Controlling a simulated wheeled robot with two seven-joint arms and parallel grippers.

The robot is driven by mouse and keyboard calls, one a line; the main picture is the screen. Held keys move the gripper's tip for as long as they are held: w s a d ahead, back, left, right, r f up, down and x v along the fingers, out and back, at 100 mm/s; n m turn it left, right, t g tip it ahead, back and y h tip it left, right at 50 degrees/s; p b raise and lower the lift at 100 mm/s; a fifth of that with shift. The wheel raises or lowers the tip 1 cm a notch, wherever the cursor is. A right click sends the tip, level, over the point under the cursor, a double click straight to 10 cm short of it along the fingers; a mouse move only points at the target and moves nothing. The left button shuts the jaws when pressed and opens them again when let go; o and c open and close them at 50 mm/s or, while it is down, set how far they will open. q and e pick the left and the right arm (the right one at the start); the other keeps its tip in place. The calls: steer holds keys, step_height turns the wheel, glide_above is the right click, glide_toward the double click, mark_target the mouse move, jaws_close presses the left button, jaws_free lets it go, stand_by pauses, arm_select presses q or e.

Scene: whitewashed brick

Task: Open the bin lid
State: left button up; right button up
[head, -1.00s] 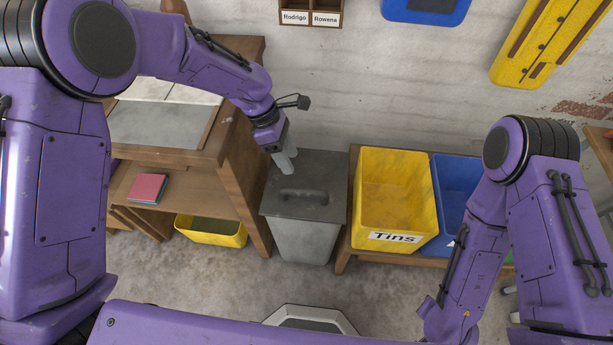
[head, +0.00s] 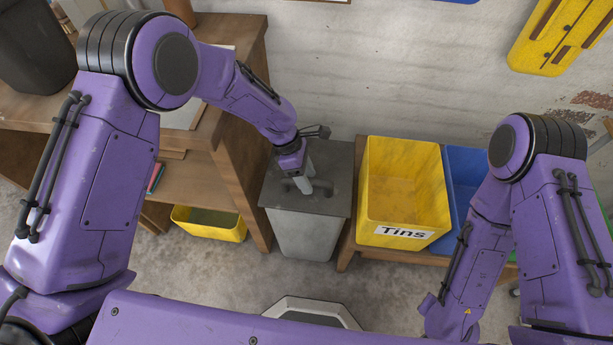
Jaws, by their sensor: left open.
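The grey bin (head: 303,236) stands on the floor between the wooden bench and the low shelf with the tubs. Its flat dark grey lid (head: 333,165) is closed on top. The lid's handle (head: 292,186) is partly hidden behind my left gripper. My left gripper (head: 318,190) is open, with its pale fingers pointing down over the lid, at or just above the handle. I cannot tell whether the fingers touch it. My right arm is at the right, and its gripper is out of view.
A yellow tub (head: 402,200) labelled Tins and a blue tub (head: 466,170) stand close to the right of the bin. The wooden bench (head: 240,150) is close on the left, with a yellow tub (head: 209,222) low beneath it.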

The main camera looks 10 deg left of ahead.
arm_select(q)
jaws_close()
steer(key=r+p, duration=0.1)
steer(key=p, duration=0.1)
steer(key=w+r+g+p, duration=0.2)
steer(key=r+p, duration=0.1)
steer(key=shift+r+p, duration=0.1)
steer(key=shift+p, duration=0.2)
steer(key=w+r, duration=0.5)
steer(key=w, duration=0.1)
steer(key=shift+r+n+p, duration=0.3)
steer(key=shift+r+p, duration=0.1)
